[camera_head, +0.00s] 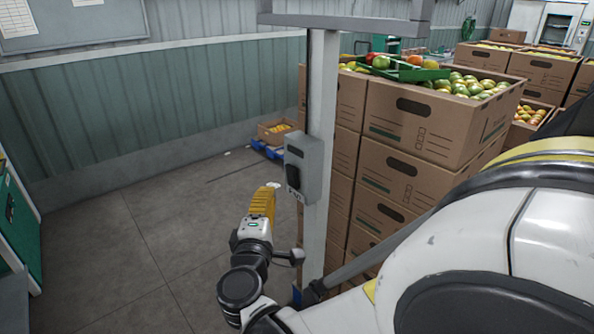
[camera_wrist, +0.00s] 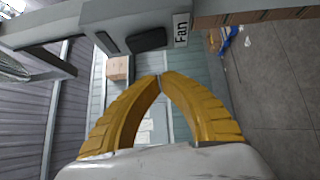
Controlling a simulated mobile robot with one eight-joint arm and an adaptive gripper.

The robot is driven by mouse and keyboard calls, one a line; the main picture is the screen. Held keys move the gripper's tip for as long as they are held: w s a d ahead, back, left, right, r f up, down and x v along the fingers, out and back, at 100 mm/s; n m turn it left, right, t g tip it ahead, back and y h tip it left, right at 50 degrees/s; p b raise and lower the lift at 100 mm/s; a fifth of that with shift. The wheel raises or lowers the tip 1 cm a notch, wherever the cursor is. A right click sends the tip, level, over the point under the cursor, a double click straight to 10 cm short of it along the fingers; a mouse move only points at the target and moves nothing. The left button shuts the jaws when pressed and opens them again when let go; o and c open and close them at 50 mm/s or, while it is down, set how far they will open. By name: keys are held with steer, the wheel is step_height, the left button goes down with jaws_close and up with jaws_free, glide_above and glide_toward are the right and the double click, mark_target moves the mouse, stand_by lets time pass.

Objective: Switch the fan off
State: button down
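The fan switch is a grey box (camera_head: 310,165) on the upright grey post (camera_head: 319,110), right of centre in the head view. It has a dark rocker (camera_head: 293,174) and a "Fan" label (camera_head: 294,194) below it. In the wrist view the box shows sideways at the top, with its dark rocker (camera_wrist: 147,39) and label (camera_wrist: 181,29). My gripper (camera_head: 272,187) is left of the box, apart from it. In the wrist view its yellow fingertips (camera_wrist: 161,75) meet with nothing between them. I cannot tell the rocker's position.
Stacked cardboard boxes (camera_head: 430,120) with tomatoes stand right behind the post. A green tray (camera_head: 405,73) lies on top. A small carton (camera_head: 268,134) on a blue pallet is by the back wall. The floor left of my gripper is clear. A green cabinet (camera_head: 20,220) stands at far left.

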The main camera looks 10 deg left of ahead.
steer(key=s+d+p, duration=0.1)
steer(key=s, duration=0.7)
steer(key=shift+s+f, duration=0.2)
steer(key=shift+f, duration=0.05)
steer(key=w+d+f+m+g+h, duration=0.1)
steer(key=d+m+g, duration=0.15)
steer(key=d, duration=0.55)
steer(key=w+d+m+g+h, duration=0.1)
steer(key=d+m+g+h, duration=0.15)
steer(key=d, duration=0.45)
steer(key=w+d+f+m+g+h, duration=0.15)
steer(key=d+m, duration=0.25)
steer(key=d, duration=0.4)
steer(key=s+d+f+m+g+y, duration=0.2)
steer(key=s+d+m+g, duration=0.3)
steer(key=s+d+m, duration=0.5)
steer(key=shift+s+d+y, duration=0.35)
steer(key=shift+s+y, duration=0.55)
steer(key=shift+s, duration=1.45)
